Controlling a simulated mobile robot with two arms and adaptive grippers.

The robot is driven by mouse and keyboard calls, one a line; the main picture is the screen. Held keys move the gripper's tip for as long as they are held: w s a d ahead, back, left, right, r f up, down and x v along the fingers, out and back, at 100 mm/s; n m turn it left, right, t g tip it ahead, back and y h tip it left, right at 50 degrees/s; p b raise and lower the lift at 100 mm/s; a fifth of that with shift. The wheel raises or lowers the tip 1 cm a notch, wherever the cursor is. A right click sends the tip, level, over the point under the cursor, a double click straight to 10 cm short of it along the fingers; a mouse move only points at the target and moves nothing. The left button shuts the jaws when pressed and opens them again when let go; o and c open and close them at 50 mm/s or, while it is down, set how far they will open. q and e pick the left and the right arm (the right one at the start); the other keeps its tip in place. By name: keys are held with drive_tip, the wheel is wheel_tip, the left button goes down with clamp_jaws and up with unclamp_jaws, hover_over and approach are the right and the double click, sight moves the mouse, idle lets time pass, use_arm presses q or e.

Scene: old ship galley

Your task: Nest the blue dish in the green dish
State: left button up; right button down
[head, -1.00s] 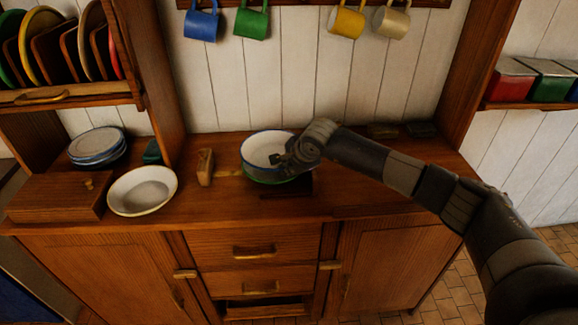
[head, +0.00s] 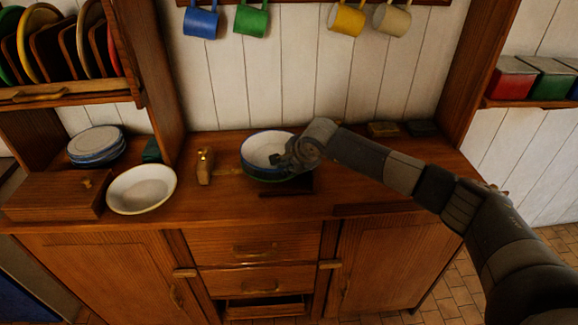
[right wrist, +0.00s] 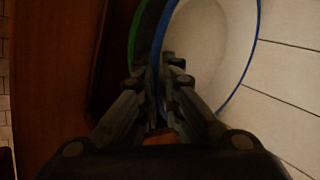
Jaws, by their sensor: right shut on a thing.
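The blue dish (head: 262,147), with a white inside and a blue rim, is at the middle of the dresser top. Its inside also shows in the right wrist view (right wrist: 215,50). The green dish (head: 262,181) shows as a thin green edge under it; in the right wrist view its green rim (right wrist: 133,40) lies just outside the blue rim. The blue dish sits over or in the green one; its depth inside is hidden. My right gripper (head: 280,162) is shut on the blue dish's right side wall; its fingers (right wrist: 163,85) meet at that rim. My left gripper is out of view.
A white bowl (head: 141,188), a wooden box (head: 55,195) and stacked plates (head: 96,145) stand to the left. A wooden block-like thing (head: 205,166) is just left of the dishes. Mugs hang above. The right part of the top (head: 400,175) is mostly clear under my arm.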

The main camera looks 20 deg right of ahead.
drive_tip(key=shift+f+b, duration=0.25)
drive_tip(key=shift+b, duration=0.05)
drive_tip(key=c, duration=1.7)
unclamp_jaws()
drive_tip(key=shift+s+f, duration=0.1)
drive_tip(key=shift+f, duration=0.05)
drive_tip(key=shift+r+p, duration=1.75)
drive_tip(key=shift+r, duration=2.4)
